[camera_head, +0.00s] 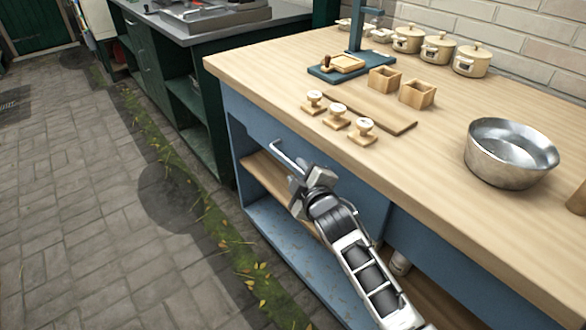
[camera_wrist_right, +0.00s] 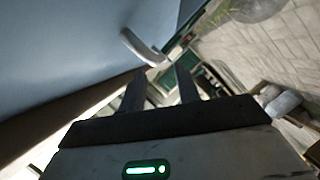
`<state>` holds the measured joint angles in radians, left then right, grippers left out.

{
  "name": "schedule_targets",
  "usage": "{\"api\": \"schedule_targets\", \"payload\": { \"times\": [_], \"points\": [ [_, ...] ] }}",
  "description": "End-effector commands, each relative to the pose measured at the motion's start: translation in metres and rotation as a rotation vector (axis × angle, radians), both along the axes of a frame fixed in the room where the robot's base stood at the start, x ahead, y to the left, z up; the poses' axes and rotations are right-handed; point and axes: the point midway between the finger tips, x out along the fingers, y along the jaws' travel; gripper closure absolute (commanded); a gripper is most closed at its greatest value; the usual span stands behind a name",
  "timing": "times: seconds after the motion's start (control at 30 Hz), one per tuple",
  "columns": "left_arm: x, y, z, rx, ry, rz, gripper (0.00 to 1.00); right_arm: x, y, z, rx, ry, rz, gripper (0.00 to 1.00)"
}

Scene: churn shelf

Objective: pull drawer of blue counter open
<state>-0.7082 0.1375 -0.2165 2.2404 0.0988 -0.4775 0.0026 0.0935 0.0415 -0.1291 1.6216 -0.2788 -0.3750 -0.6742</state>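The blue counter (camera_head: 238,118) has a thick wooden top and a blue drawer front (camera_head: 345,180) just under it. The drawer front looks flush with the counter. A silver bar handle (camera_head: 286,156) is on the drawer front; its right end is close to or behind my right gripper (camera_head: 306,184). The handle also shows in the right wrist view (camera_wrist_right: 140,47), a little beyond the fingertips. My right gripper (camera_wrist_right: 160,78) is open, with a gap between its two fingers and nothing seen held there. My left gripper is not in view.
Open shelves (camera_head: 275,222) lie below the drawer. On the top stand a metal bowl (camera_head: 510,152), wooden stamps (camera_head: 337,118), small wooden boxes (camera_head: 417,93) and several lidded pots (camera_head: 438,48). A dark green counter (camera_head: 180,75) stands behind. The paved floor (camera_head: 100,200) at left is clear.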

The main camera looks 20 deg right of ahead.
Motion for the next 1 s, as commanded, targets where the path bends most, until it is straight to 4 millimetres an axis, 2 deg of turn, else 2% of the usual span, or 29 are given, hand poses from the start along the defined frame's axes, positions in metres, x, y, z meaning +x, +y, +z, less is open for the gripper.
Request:
{"api": "schedule_targets", "payload": {
  "times": [0.1,0.23,0.63,0.67,0.7,0.77,1.0],
  "points": [
    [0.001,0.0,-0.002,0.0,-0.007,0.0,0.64,0.021,0.0,-0.005,0.002,-0.001,0.0,0.67],
    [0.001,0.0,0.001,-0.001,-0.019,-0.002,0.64,0.034,0.0,-0.008,0.002,0.0,0.0,0.67],
    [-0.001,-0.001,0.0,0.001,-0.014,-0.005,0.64,0.041,0.001,-0.009,0.002,-0.001,0.0,0.67],
    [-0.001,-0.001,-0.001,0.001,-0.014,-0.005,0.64,0.041,0.001,-0.009,0.002,-0.001,0.0,0.73],
    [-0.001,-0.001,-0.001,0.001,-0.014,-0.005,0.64,0.041,0.001,-0.009,0.002,0.0,0.001,0.84],
    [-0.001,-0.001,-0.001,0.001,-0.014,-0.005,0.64,0.041,0.001,-0.009,0.002,0.0,0.001,1.0],
    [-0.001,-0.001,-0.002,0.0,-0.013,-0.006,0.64,0.041,0.001,-0.01,0.002,0.0,-0.003,1.0]
  ]
}}
